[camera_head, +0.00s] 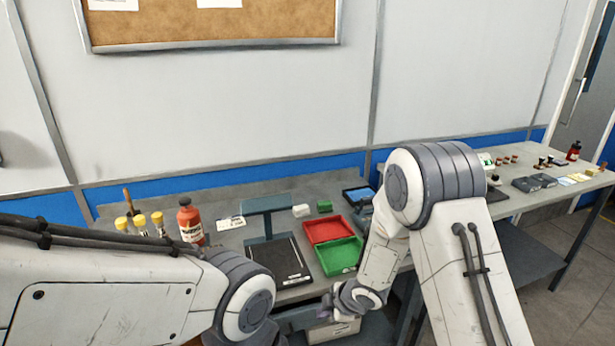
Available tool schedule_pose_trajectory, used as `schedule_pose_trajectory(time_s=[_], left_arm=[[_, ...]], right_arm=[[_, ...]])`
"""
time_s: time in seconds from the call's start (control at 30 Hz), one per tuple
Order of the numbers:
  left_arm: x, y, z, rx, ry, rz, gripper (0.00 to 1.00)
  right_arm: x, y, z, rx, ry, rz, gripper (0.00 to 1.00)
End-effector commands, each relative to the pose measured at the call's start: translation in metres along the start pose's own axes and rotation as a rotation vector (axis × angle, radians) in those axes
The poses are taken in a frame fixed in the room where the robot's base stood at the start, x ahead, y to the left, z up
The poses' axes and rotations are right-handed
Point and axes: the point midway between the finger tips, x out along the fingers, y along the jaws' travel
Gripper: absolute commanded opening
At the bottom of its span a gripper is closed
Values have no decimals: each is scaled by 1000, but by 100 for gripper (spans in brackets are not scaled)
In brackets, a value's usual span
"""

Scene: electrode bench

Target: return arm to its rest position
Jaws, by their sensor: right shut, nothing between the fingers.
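My right arm comes in from the right and bends down at a large grey joint. Its right gripper (326,311) is small and dark in this view. It is shut and empty, in front of the bench edge and below the green tray (341,272). My left arm crosses the lower left of the view and bends down at its grey joint. The left gripper is not in view.
The grey bench (285,209) carries a red tray (328,217), a black flat plate (278,260), an orange-red bottle (190,222) and several yellow-capped vials (140,223). A second bench (520,201) at right holds small dark boxes (535,182) and bottles.

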Motion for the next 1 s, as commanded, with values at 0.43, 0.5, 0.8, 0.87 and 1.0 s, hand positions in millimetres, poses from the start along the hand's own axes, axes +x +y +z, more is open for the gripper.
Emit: schedule_pose_trajectory(time_s=[0.43, 0.5, 0.8, 0.87, 1.0], left_arm=[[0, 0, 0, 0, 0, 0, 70], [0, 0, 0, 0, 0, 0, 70], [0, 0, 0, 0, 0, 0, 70], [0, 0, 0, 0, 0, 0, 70], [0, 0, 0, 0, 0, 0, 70]], right_arm=[[-196, -80, -71, 691, -363, -34, 0], [-220, -110, -80, 787, -389, -84, 0], [-273, -184, -96, 976, -449, -238, 0], [-274, -185, -96, 979, -451, -241, 0], [-274, -185, -96, 979, -451, -241, 0]])
